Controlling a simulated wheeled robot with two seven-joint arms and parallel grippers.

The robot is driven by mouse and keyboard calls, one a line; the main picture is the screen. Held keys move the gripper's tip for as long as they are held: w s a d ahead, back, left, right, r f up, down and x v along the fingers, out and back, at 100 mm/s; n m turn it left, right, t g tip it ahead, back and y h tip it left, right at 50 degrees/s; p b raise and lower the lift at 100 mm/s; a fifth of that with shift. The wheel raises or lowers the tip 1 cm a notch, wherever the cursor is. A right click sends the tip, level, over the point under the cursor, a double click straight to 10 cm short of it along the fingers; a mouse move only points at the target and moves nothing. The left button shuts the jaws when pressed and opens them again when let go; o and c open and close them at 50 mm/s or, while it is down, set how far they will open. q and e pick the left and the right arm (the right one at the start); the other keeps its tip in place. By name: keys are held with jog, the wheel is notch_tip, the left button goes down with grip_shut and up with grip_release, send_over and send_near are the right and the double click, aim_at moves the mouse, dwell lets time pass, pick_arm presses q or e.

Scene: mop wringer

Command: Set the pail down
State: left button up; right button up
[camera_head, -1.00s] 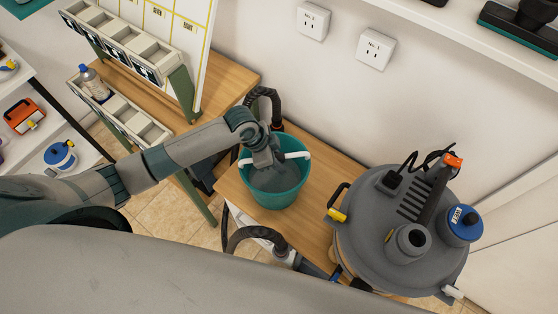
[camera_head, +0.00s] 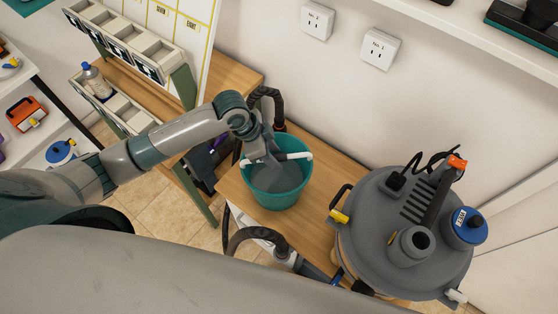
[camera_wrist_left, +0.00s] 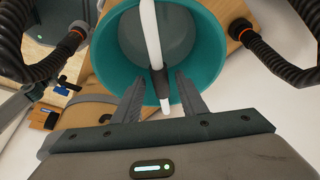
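The teal pail (camera_head: 277,202) stands upright on the wooden bench top, with grey contents inside. Its white handle (camera_head: 298,156) runs across the pail's mouth. In the left wrist view, the pail (camera_wrist_left: 108,55) fills the upper middle, and the handle's dark grip (camera_wrist_left: 160,86) shows between my fingertips. My left gripper (camera_head: 266,156) is over the pail at the handle. In the left wrist view its fingers (camera_wrist_left: 160,90) are spread, with gaps on both sides of the handle. My right gripper is not in view.
A grey-lidded vacuum drum (camera_head: 375,240) stands right of the pail. The bench (camera_head: 318,190) has bare wood between them. A bin rack with a white board (camera_head: 185,40) stands at the left; the wall is behind.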

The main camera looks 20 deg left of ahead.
pick_arm(q)
jog(key=b+v, duration=0.1)
jog(key=v, duration=0.5)
jog(key=shift+s+a+r, duration=0.1)
jog(key=shift+r, duration=0.1)
dwell(0.6)
